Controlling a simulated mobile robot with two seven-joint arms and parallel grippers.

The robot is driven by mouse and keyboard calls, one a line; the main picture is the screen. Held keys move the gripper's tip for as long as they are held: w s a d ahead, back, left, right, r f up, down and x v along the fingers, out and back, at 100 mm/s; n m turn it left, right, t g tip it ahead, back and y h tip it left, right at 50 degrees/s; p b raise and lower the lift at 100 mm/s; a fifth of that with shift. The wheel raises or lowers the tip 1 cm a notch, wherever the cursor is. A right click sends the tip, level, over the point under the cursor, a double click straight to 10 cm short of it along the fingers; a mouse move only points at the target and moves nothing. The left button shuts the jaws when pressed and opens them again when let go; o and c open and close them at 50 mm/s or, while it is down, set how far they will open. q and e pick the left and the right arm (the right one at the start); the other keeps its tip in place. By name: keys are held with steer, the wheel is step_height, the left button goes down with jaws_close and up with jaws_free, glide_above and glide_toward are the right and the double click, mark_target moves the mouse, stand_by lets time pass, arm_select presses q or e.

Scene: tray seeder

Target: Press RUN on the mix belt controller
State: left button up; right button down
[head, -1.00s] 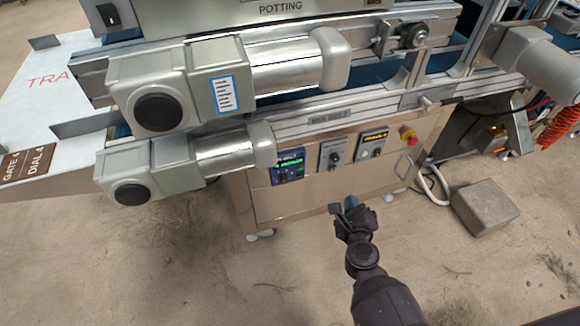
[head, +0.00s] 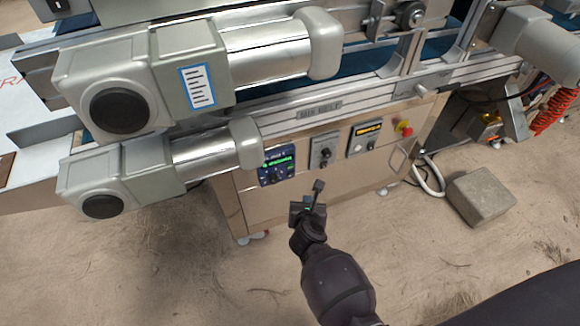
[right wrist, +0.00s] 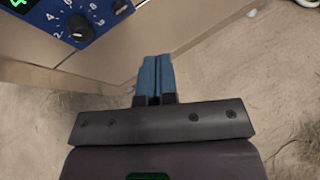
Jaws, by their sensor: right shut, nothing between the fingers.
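A blue controller (head: 277,167) with a green lit display sits on the left of the steel cabinet front in the head view, below the rail label that appears to read MIX BELT (head: 319,110). In the right wrist view part of the blue controller (right wrist: 62,32) shows at the top left, with a black numbered dial (right wrist: 79,26) and a black knob. I cannot make out a RUN marking. My right gripper (head: 314,194) is shut and empty, below and right of the blue controller and apart from it. Its blue fingertips (right wrist: 153,68) are together in the wrist view. My left gripper is not in view.
A grey knob box (head: 324,150), an amber-display box (head: 365,136) and a red emergency button (head: 404,128) are right of the blue controller. Grey motors (head: 130,85) overhang at left. A stone block (head: 481,197) lies on the sandy floor at right.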

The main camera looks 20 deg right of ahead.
mark_target(291, 167)
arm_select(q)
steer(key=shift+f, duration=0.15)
arm_select(e)
steer(key=shift+w, duration=0.1)
arm_select(q)
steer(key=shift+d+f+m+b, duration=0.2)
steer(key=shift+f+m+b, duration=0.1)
steer(key=shift+b, duration=0.65)
arm_select(e)
steer(key=w, duration=0.8)
steer(key=shift+w+a, duration=0.15)
steer(key=shift+w, duration=0.15)
steer(key=shift+w, duration=0.1)
stand_by(0.8)
steer(key=shift+w, duration=0.35)
